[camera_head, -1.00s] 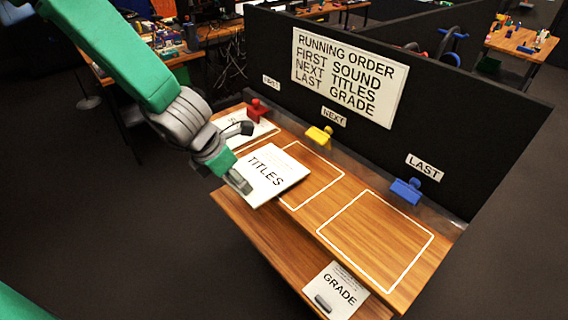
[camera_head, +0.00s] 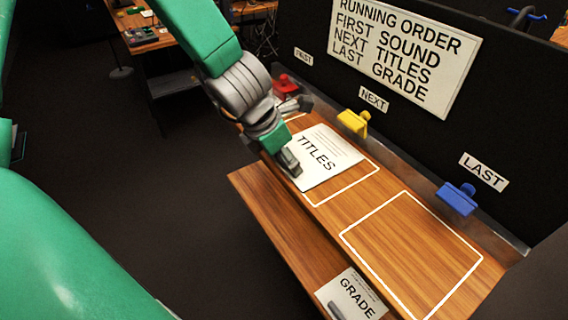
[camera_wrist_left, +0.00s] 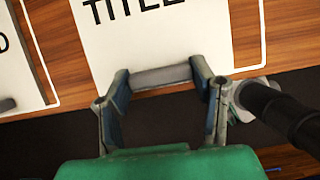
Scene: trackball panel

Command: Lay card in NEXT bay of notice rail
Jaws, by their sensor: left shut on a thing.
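The white TITLES card (camera_head: 326,150) is over the left part of the white-outlined NEXT bay (camera_head: 347,191), below the yellow clip (camera_head: 353,123). A strip of bare wood shows inside the outline to its right. Whether the card touches the wood I cannot tell. My left gripper (camera_head: 289,161) is shut on the grey grip at the card's near edge. The wrist view shows the fingers (camera_wrist_left: 160,78) on both ends of that grip, with the card (camera_wrist_left: 150,40) beyond. My right gripper is not in view.
The LAST bay (camera_head: 412,245) is empty below a blue clip (camera_head: 457,199). The GRADE card (camera_head: 352,295) lies on the lower front shelf. A red clip (camera_head: 286,85) marks FIRST, where another card (camera_wrist_left: 12,55) lies. A black panel stands behind.

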